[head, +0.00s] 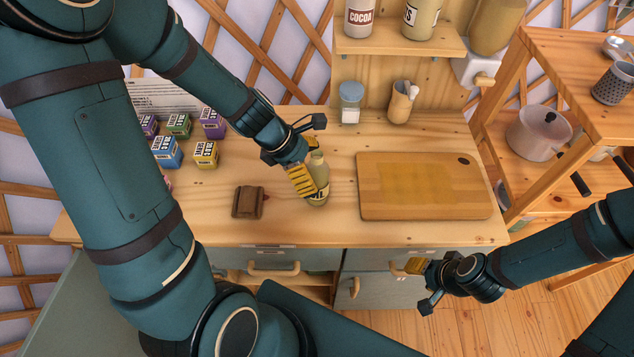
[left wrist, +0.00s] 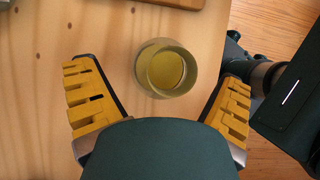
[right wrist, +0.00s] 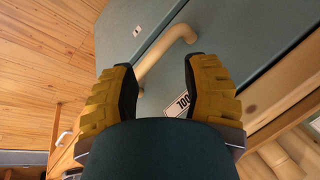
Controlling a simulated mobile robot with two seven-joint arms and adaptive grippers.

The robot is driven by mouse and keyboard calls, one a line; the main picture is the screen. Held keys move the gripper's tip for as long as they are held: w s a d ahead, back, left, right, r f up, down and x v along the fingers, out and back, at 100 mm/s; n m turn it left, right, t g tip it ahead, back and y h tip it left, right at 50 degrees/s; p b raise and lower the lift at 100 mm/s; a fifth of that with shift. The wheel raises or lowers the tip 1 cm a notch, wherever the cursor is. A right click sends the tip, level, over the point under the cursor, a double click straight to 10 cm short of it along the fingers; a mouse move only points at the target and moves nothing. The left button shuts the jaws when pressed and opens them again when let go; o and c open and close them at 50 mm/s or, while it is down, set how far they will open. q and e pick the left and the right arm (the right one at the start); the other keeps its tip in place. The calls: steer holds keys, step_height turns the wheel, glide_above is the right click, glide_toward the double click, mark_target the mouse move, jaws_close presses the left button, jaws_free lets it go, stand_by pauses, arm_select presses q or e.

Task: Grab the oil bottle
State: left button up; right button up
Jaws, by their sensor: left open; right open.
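The oil bottle (head: 318,172) is pale olive with a partly hidden label and stands upright on the wooden counter, left of the cutting board. My left gripper (head: 306,178) is beside it in the head view and covers part of it. In the left wrist view the bottle (left wrist: 166,68) is seen from above, ahead of and between the spread yellow fingers of the left gripper (left wrist: 158,105). The fingers look apart from it. My right gripper (head: 415,268) is low in front of the cabinet. Its fingers (right wrist: 155,85) are open with nothing held, near a drawer handle.
The cutting board (head: 425,186) lies right of the bottle. A brown object (head: 248,202) lies to its left, with several small boxes (head: 206,154) behind. Cabinet handles (head: 274,269) stick out in front.

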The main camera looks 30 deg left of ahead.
arm_select(q)
steer(key=shift+w+d+f, duration=0.1)
steer(key=shift+d+f, duration=0.2)
steer(key=shift+f, duration=0.15)
steer(key=c, duration=1.4)
steer(key=shift+c, duration=0.2)
steer(key=shift+r, duration=0.15)
